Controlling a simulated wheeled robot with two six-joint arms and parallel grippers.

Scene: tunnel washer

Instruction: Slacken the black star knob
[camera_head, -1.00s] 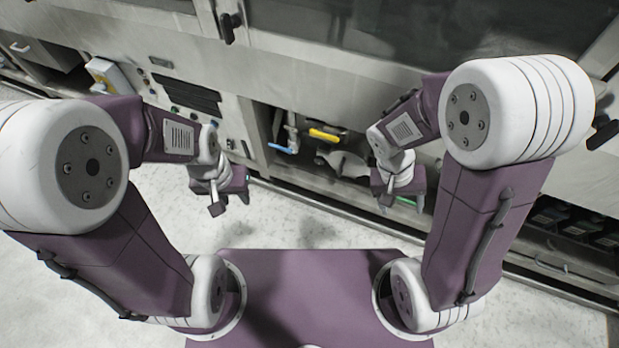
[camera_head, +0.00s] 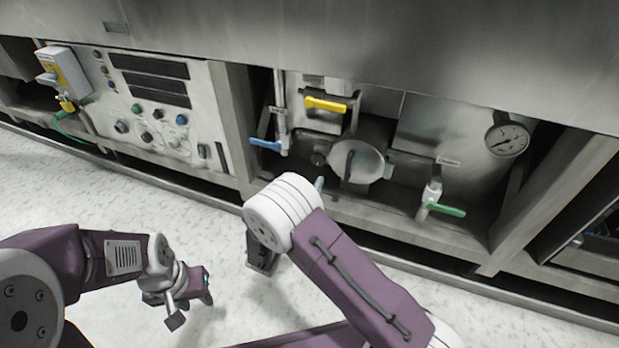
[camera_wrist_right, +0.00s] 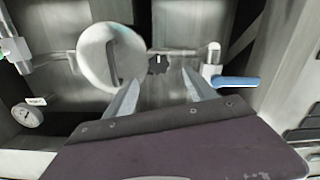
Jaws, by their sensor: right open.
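The small black star knob (camera_wrist_right: 158,65) shows in the right wrist view on the metal wall, between the pale round cover and the blue-handled valve. In the head view the knob (camera_head: 318,158) is a small dark shape left of the cover. My right gripper (camera_wrist_right: 160,90) is open and empty, its two fingers spread below the knob in the wrist view, apparently short of it. In the head view my own arm hides most of this gripper. My left gripper (camera_head: 190,308) hangs over the floor at lower left, its fingers apart and empty.
The round cover (camera_head: 358,160) sits right of the knob. A blue handle (camera_head: 265,144), a yellow handle (camera_head: 325,104), a green handle (camera_head: 446,210) and a gauge (camera_head: 507,139) surround it. A control panel (camera_head: 160,110) stands at left. The floor in front is clear.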

